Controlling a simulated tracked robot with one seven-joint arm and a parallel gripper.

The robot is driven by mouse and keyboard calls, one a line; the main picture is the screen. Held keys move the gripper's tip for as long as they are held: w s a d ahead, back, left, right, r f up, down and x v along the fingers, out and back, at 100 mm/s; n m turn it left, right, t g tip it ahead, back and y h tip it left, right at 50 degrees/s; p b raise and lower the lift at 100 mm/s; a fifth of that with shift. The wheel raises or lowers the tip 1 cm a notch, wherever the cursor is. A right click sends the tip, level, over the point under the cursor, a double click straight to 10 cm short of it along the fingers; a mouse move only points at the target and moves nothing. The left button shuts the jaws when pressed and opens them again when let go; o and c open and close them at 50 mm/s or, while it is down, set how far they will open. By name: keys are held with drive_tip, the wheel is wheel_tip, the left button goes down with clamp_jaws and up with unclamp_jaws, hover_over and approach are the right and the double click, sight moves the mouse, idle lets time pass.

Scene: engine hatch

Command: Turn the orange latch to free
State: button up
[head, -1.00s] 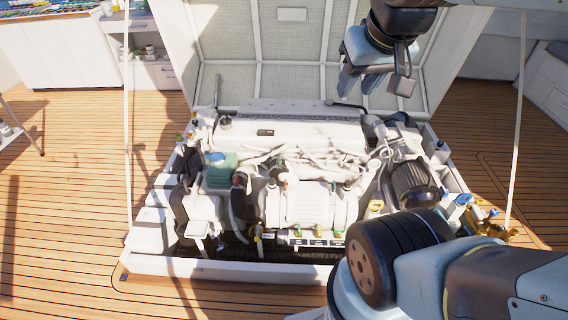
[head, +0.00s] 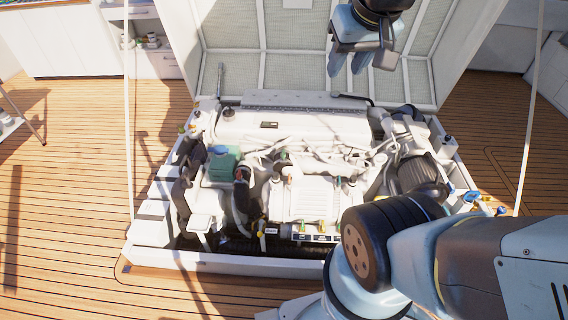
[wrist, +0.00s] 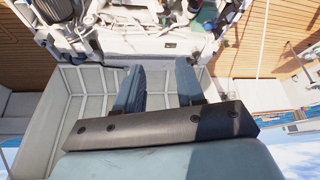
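My gripper (head: 349,66) is high at the back of the head view, in front of the raised hatch lid and above the engine (head: 290,128). In the wrist view its two fingers (wrist: 158,88) are spread apart with nothing between them. I cannot make out the orange latch for certain. Small coloured handles (head: 312,228), green and yellow-orange, sit along the engine's lower front. My gripper is well away from all of these.
The raised hatch lid (head: 300,45) stands behind the engine. The white bay rim (head: 225,262) surrounds the engine, with a teal-green box (head: 222,163) at its left. Thin pale stays stand at both sides. My arm hides the front right corner.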

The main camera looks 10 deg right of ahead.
drive_tip(key=w+f+m+g, duration=0.1)
drive_tip(key=w+f, duration=0.2)
drive_tip(key=w, duration=0.5)
drive_tip(key=w+f+g, duration=0.1)
drive_tip(key=w+f, duration=0.2)
drive_tip(key=w, duration=0.4)
drive_tip(key=m+g, duration=0.2)
hover_over(289, 180)
drive_tip(key=w+d, duration=0.1)
wheel_tip(289, 180, down, 28)
drive_tip(key=shift+g, duration=0.7)
drive_tip(key=f, duration=2.2)
drive_tip(key=w+f, duration=0.1)
drive_tip(key=f, duration=1.1)
drive_tip(key=shift+w+a, duration=0.1)
drive_tip(key=shift+c, duration=0.2)
